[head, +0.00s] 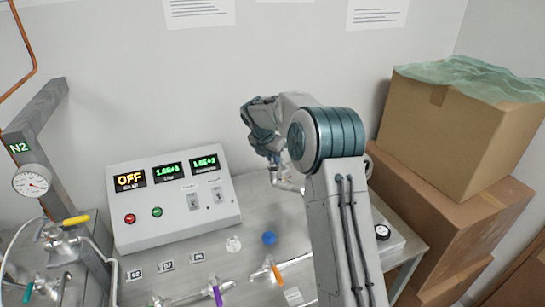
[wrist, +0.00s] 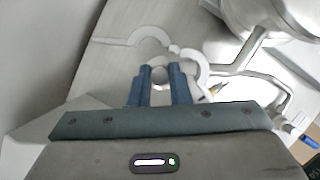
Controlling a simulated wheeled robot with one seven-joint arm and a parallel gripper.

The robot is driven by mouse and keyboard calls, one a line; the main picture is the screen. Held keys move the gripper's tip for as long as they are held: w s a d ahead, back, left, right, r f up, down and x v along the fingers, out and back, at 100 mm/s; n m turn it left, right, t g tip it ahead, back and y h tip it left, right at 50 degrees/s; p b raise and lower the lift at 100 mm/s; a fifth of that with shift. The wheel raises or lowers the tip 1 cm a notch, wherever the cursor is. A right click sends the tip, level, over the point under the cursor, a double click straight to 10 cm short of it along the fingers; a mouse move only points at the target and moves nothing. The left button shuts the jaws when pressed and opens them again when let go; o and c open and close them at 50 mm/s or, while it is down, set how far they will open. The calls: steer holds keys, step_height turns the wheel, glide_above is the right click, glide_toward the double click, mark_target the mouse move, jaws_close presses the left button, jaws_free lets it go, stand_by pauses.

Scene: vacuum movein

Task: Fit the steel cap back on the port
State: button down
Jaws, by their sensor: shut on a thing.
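My gripper (wrist: 161,72) points down over the bench in the wrist view, its two blue fingers shut on a small round grey piece, which looks like the steel cap (wrist: 160,76). Beyond the fingertips is an open pale hinged clamp (wrist: 150,33) with two curved arms. A bent steel pipe (wrist: 252,48) reaches toward it from the upper right, and its end near the clamp may be the port; the opening itself is not clear. In the head view my gripper (head: 272,168) is partly hidden by my arm, beside part of a silver pipe (head: 290,183). The cap cannot be made out there.
A control box (head: 175,200) stands at left on the bench. A blue round piece (head: 269,238), a white piece (head: 233,244) and valves with orange (head: 277,272) and purple (head: 217,296) handles are in front. Cardboard boxes (head: 455,130) stand right. A gauge (head: 31,181) is far left.

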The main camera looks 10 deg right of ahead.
steer(key=shift+f, duration=0.5)
stand_by(0.5)
steer(key=c, duration=1.3)
jaws_free()
steer(key=b+v, duration=0.2)
steer(key=v, duration=1.2)
